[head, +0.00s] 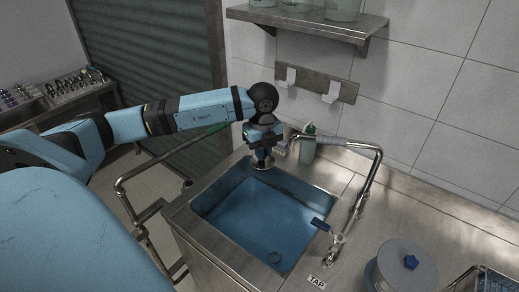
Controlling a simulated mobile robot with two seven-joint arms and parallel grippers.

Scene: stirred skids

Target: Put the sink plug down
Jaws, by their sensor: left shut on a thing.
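My left gripper (262,152) points down above the far left corner of the sink. It is shut on the sink plug (262,163), a small grey disc just below the fingers. The fingers hide part of the plug. It looks held near the basin's back rim, but I cannot tell whether it touches anything. The sink basin (240,221) is set in a steel counter and looks blue inside. A dark drain ring (274,257) shows on its floor near the front. My right gripper is not in view.
A round lidded container (402,270) is at front right. A rail (148,178) runs along the left. The right-hand counter is mostly clear.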

